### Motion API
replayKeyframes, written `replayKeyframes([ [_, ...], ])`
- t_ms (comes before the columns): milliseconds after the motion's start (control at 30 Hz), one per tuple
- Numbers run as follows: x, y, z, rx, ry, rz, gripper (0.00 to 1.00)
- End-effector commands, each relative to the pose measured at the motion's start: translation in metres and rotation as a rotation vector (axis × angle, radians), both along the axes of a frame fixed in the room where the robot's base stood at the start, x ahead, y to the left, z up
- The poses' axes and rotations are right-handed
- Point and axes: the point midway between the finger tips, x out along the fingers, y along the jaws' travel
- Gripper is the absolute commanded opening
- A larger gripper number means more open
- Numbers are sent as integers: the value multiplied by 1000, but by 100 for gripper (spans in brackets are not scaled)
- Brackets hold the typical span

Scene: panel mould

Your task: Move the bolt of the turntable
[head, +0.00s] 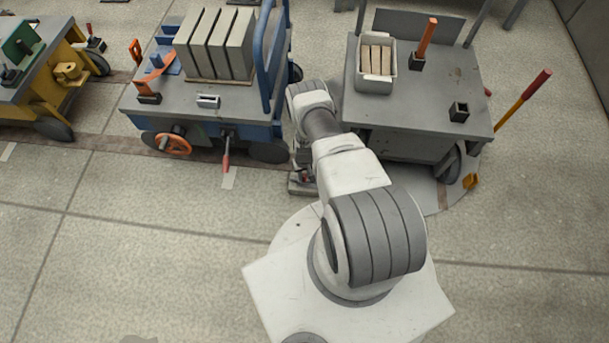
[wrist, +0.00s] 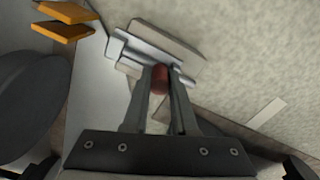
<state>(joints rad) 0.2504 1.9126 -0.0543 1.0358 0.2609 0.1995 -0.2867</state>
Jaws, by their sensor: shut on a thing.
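The bolt (wrist: 145,48) of the turntable is a silver bar in a grey housing, with a red knob (wrist: 160,76). My gripper (wrist: 161,85) is shut on the red knob, one finger on each side of it. In the head view the bolt housing (head: 297,188) shows at floor level, just left of my arm. My gripper (head: 304,176) is small and partly hidden there. The turntable (head: 432,203) is a grey disc in the floor under the right-hand cart, largely covered by that cart and my arm.
A grey cart (head: 432,112) stands on the turntable, with a box of blocks on top. A blue cart (head: 245,97) with grey slabs stands to the left, its red-handled lever (head: 226,160) hanging low. A yellow cart (head: 50,90) is farther left. The front left floor is clear.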

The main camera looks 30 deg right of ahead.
Motion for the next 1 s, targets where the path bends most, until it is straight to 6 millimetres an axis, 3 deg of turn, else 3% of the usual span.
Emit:
replayKeyframes([
  [833,0,0,0,0,0,0,0],
  [1000,-10,-15,0,0,0,-6,0],
])
